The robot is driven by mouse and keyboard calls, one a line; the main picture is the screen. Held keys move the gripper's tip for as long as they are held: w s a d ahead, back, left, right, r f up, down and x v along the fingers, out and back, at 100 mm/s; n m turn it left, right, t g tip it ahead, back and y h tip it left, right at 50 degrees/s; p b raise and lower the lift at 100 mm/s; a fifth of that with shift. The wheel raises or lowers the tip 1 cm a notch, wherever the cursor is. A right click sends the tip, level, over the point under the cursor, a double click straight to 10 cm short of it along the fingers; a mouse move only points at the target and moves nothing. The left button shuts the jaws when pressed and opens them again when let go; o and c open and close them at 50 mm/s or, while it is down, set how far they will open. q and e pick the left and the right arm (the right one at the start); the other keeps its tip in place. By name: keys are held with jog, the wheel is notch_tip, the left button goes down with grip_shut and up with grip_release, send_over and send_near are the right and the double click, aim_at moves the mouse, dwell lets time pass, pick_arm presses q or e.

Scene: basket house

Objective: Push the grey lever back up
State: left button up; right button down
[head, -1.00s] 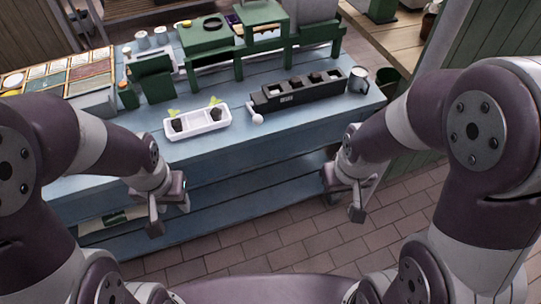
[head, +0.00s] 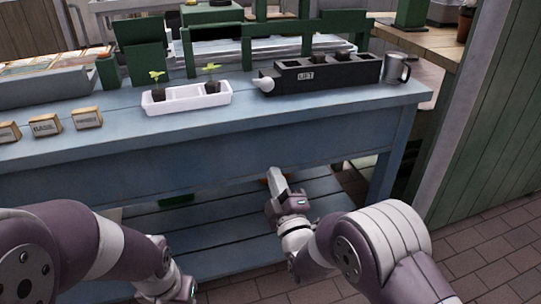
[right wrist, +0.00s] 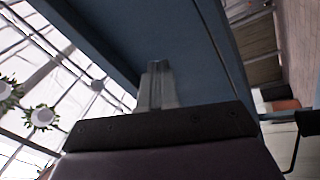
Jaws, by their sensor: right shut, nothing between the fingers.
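The grey lever (head: 264,85), with a pale round knob, sticks out at the left end of a black box (head: 325,76) marked LIFT on the blue bench. My right gripper (head: 276,178) is shut and empty, pointing up in front of the bench's front face, below and apart from the lever.
A white tray (head: 187,105) with two seedlings stands left of the black box, and a metal mug (head: 396,69) at its right. Small labelled blocks (head: 46,125) lie on the bench at left. The bench's front edge (head: 230,150) lies between my right gripper and the bench top.

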pick_arm(q)
notch_tip(320, 180, down, 2)
jog(key=shift+f+b, duration=0.1)
jog(key=shift+b, duration=0.2)
pick_arm(e)
jog(key=s+d+r+n+t+y, duration=0.1)
jog(key=s+r+n+t, duration=0.3)
jog(key=s+r+t, duration=0.1)
jog(key=shift+d+r+t, duration=0.15)
jog(key=shift+r+t, duration=0.4)
jog(key=shift+t, duration=0.25)
jog(key=p, duration=0.3)
send_near(263, 83)
jog(key=w+r+b, duration=0.1)
jog(key=w+r, duration=0.1)
jog(key=w, duration=0.1)
jog(key=shift+w+r+b, duration=0.2)
jog(key=shift+b, duration=0.2)
pick_arm(q)
jog(key=shift+r, duration=0.65)
pick_arm(e)
jog(key=shift+w+r, duration=0.4)
jog(key=shift+r, duration=0.15)
pick_arm(q)
jog(key=shift+r, duration=0.1)
pick_arm(e)
jog(key=shift+r, duration=0.1)
